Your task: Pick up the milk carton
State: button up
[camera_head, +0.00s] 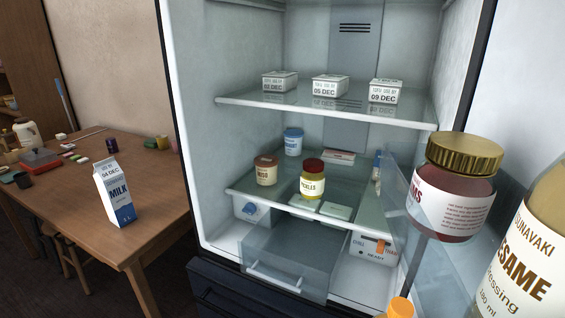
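The milk carton (115,193) is white with a blue lower part and the word MILK on its front. It stands upright near the right edge of the wooden table (150,205), at the left of the view, left of the open fridge. Nothing touches or covers it. My gripper is not in view.
The fridge (226,55) stands open, with white boxes (330,86) on its upper shelf and jars (313,181) on the lower one. Its drawer (295,255) is pulled out. Large door jars (450,190) crowd the right. Small items (40,161) lie farther back on the table.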

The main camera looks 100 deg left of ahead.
aim_at(111, 180)
jog(key=u, duration=3.6)
jog(key=i+l+u, duration=0.15)
jog(key=u, duration=0.2)
jog(key=i+l+u, duration=0.15)
jog(key=u, duration=0.15)
